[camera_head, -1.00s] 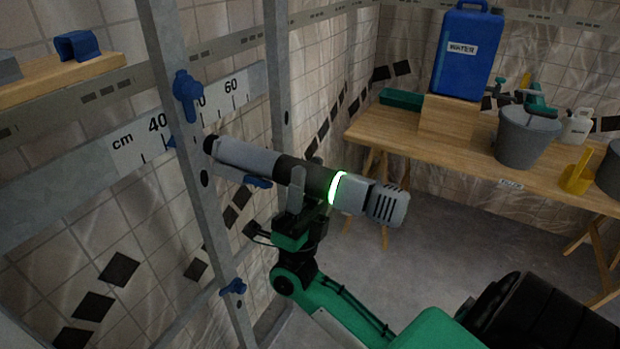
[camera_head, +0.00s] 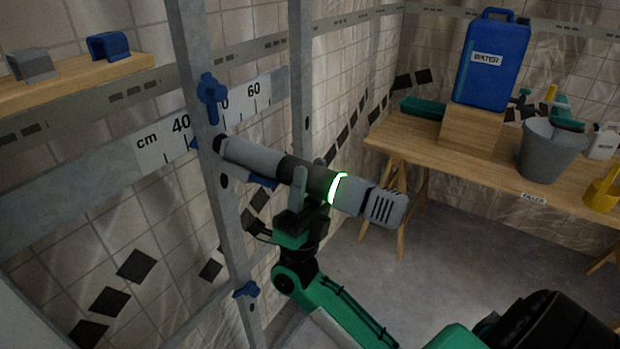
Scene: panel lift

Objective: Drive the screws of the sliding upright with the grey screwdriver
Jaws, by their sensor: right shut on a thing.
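My right gripper (camera_head: 303,205) is shut on the grey screwdriver (camera_head: 258,156), around its dark middle part beside a lit green ring. The screwdriver lies nearly level, and its dark tip points left at the sliding upright (camera_head: 205,105). The tip appears at the upright's right edge, just below the upper blue knob (camera_head: 211,97); I cannot tell whether it touches. A lower blue knob (camera_head: 246,290) sits further down the upright. Dark holes show on the upright, one just below the tip. No screw heads can be made out. My left gripper is not in view.
A second metal upright (camera_head: 301,80) stands behind. A cm scale (camera_head: 160,145) runs across the wall. A shelf (camera_head: 75,85) holds a blue and a grey block. A wooden table (camera_head: 405,140) at right carries a blue water canister (camera_head: 490,65) and a grey bucket (camera_head: 550,150).

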